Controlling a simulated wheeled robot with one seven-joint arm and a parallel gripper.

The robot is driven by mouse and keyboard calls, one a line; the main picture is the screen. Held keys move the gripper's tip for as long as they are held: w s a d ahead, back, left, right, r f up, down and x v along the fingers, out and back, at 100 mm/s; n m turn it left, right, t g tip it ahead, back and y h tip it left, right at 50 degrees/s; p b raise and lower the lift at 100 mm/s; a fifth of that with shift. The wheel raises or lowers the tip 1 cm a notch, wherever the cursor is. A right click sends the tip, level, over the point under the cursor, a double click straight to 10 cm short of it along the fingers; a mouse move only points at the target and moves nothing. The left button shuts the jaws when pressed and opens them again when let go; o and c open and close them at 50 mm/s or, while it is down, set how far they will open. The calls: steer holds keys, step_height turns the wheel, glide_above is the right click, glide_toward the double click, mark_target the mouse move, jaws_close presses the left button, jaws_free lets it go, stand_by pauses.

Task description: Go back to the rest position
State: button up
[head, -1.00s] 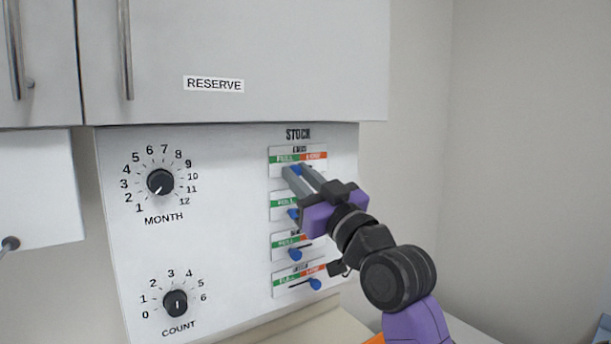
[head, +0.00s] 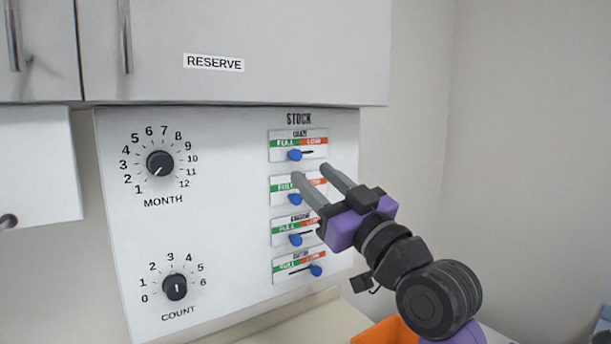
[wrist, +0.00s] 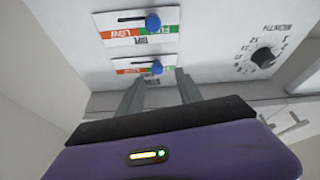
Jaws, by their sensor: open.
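My gripper (head: 311,179) is open and empty in the head view, its two grey fingers pointing toward the stock panel (head: 235,240). In that view the fingers overlap the second slider plate from the top. The top slider (head: 294,155), second slider (head: 295,199) and third slider (head: 295,239) have blue knobs toward the green side. The bottom slider (head: 316,270) has its knob toward the orange side. The wrist view shows my gripper's fingers (wrist: 158,92) and two slider plates upside down, with blue knobs (wrist: 153,23). A gap between fingers and panel cannot be measured.
The month dial (head: 160,163) and count dial (head: 175,287) are on the panel's left. The reserve cabinet (head: 290,40) hangs above. An orange container (head: 385,332) is below my arm. Open space lies right of the panel, before the bare wall.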

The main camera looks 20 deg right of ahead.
steer(key=shift+s+d+f, duration=0.2)
steer(key=shift+s+f, duration=0.05)
steer(key=shift+s, duration=0.4)
steer(key=shift+r, duration=0.1)
steer(key=s+d+m+t+h, duration=0.3)
steer(key=d, duration=0.1)
steer(key=s+d+f+m+g+h, duration=0.1)
steer(key=s+f+m+h, duration=0.1)
steer(key=s+f, duration=0.45)
steer(key=s+f+m+h, duration=0.2)
steer(key=s+f, duration=0.1)
steer(key=f, duration=0.6)
steer(key=s+d+f+m+g+h, duration=0.1)
steer(key=s+f+h, duration=0.1)
steer(key=s+f, duration=0.45)
steer(key=s+a+f+n+g+y, duration=0.1)
steer(key=s+f+g, duration=0.2)
steer(key=s+f, duration=0.6)
steer(key=s+a+f+n+g, duration=0.1)
steer(key=s+f+g, duration=0.3)
steer(key=s+f, duration=0.6)
steer(key=s+a, duration=0.1)
steer(key=s, duration=0.7)
steer(key=shift+s+f+y, duration=0.25)
steer(key=shift+f+y, duration=0.05)
steer(key=shift+y, duration=0.1)
